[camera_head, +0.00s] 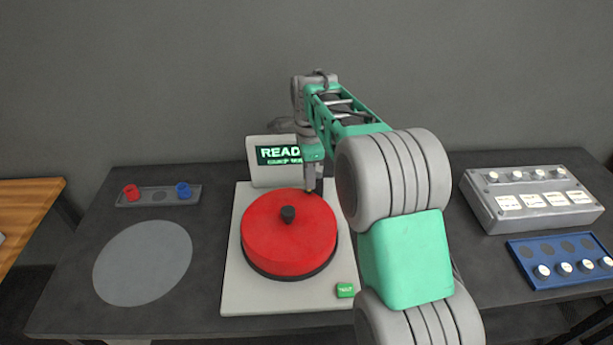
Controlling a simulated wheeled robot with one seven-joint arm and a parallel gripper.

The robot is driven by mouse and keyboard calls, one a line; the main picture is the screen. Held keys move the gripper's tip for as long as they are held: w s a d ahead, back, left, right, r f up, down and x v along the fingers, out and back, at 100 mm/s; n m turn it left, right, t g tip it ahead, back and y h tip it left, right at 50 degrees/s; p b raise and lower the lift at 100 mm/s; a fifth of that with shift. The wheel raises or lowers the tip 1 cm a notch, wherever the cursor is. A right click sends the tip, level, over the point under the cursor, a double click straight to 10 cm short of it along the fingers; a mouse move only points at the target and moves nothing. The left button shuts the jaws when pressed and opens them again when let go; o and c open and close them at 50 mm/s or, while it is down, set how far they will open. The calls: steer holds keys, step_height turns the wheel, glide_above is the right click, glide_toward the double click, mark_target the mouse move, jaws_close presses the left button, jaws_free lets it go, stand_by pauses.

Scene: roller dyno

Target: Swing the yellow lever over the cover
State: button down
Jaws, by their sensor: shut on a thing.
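My gripper (313,186) points down at the far right edge of the cover. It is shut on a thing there. A small yellow spot, which looks like part of the yellow lever (311,191), shows at the fingertips; most of the lever is hidden by my gripper and arm. I cannot tell how far the lever reaches over the cover.
A display (278,155) behind the cover reads "READ…", partly hidden by my arm. A green button (345,290) is at the base's front right. Left are a tray (145,203) with red and blue pieces and a grey disc (143,262). Right are a grey box (530,200) and blue tray (550,265).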

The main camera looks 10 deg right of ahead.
steer(key=c, duration=1.3)
jaws_free()
step_height(320, 180, up, 7)
steer(key=shift+r+b, duration=0.2)
steer(key=shift+b, duration=0.3)
steer(key=shift+r, duration=0.2)
